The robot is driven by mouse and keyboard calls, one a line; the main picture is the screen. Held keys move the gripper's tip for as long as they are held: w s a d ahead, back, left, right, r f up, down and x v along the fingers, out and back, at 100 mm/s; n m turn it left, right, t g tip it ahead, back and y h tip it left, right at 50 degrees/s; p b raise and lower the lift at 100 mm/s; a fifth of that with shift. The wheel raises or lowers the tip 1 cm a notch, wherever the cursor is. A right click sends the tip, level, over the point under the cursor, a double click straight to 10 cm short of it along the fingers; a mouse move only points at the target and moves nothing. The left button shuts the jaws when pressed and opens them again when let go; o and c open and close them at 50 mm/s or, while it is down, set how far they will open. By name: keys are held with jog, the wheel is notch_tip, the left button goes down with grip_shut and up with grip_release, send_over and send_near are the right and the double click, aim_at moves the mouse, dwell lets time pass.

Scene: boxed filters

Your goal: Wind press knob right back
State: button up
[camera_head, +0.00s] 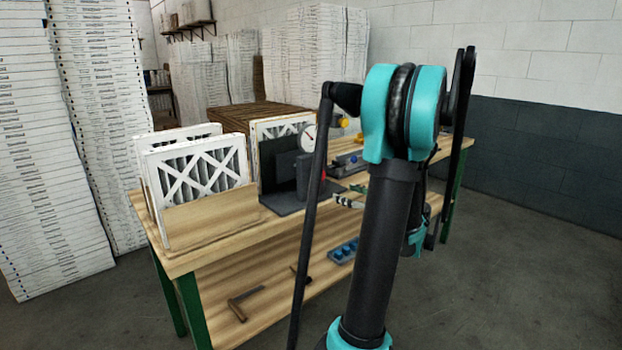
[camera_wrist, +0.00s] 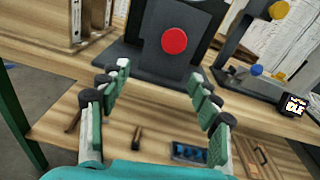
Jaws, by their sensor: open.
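A red round knob (camera_wrist: 174,40) sits on the face of a dark upright press-like fixture in the wrist view; its red edge shows in the head view (camera_head: 323,174). A small blue knob (camera_wrist: 257,70) and a yellow knob (camera_wrist: 278,9) are on the grey device to its right. I cannot tell which one is the press knob, nor how far any is turned. My gripper (camera_wrist: 160,70) is open and empty, its green-padded fingers spread below the red knob, apart from it. In the head view my arm hides part of the bench and devices.
A hammer (camera_head: 247,300) and blue tray (camera_head: 343,250) lie on the lower shelf. Tall filter stacks stand at left; floor at right is clear.

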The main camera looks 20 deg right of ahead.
aim_at(321, 175)
jog(key=shift+m+t, duration=0.5)
jog(key=shift+m, duration=0.3)
jog(key=x, duration=0.5)
jog(key=d+x, duration=0.1)
jog(key=x, duration=0.4)
jog(key=r+x, duration=0.1)
jog(key=x, duration=0.5)
jog(key=shift+w+d, duration=0.35)
jog(key=shift+w, duration=0.1)
jog(key=c, duration=1.1)
